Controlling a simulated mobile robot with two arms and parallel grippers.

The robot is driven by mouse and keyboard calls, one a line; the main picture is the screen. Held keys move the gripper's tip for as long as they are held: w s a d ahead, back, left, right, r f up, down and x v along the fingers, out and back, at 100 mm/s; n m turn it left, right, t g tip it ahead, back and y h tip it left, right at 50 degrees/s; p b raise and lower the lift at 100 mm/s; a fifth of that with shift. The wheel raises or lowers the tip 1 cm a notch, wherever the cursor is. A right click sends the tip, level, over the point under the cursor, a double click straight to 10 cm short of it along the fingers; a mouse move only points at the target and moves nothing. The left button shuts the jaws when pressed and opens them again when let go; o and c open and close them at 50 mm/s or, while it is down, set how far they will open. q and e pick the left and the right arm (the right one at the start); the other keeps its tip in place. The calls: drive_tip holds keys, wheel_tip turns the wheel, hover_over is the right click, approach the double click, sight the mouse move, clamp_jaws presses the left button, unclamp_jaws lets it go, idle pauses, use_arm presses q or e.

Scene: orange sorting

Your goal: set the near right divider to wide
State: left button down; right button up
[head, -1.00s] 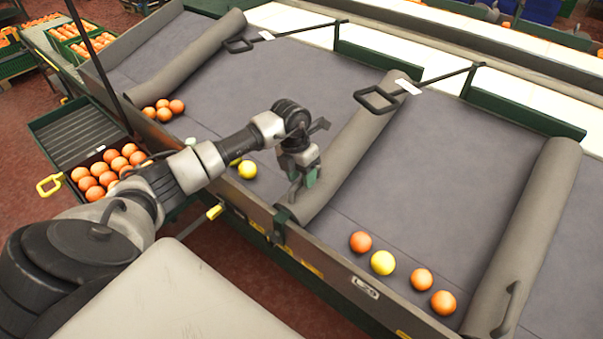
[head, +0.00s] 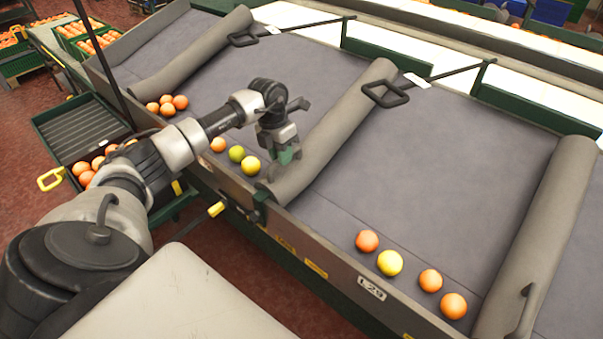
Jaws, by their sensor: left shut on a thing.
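The middle grey padded divider (head: 335,119) lies slanted across the grey sloping table, its near end at the front rail. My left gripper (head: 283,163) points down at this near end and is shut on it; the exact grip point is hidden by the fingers. The right-hand divider (head: 548,232) has a handle (head: 526,308) at its near end and stands apart. A left-hand divider (head: 190,56) lies farther left. My right gripper is not in view.
Orange, green and yellow fruits (head: 237,154) lie just left of the gripper. Several fruits (head: 390,262) lie along the front rail in the right lane. A black loop handle (head: 386,95) sits beside the middle divider's far end. A crate (head: 85,135) stands at left.

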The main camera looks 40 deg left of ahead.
use_arm(q)
drive_tip(key=a, duration=0.3)
drive_tip(key=shift+w+a+b, duration=0.1)
drive_tip(key=shift+b, duration=0.25)
drive_tip(key=shift+r, duration=0.2)
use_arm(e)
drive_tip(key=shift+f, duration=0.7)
use_arm(q)
drive_tip(key=c, duration=1.3)
unclamp_jaws()
drive_tip(key=shift+o, duration=1.2)
drive_tip(key=shift+a+f, duration=0.1)
drive_tip(key=shift+f, duration=0.05)
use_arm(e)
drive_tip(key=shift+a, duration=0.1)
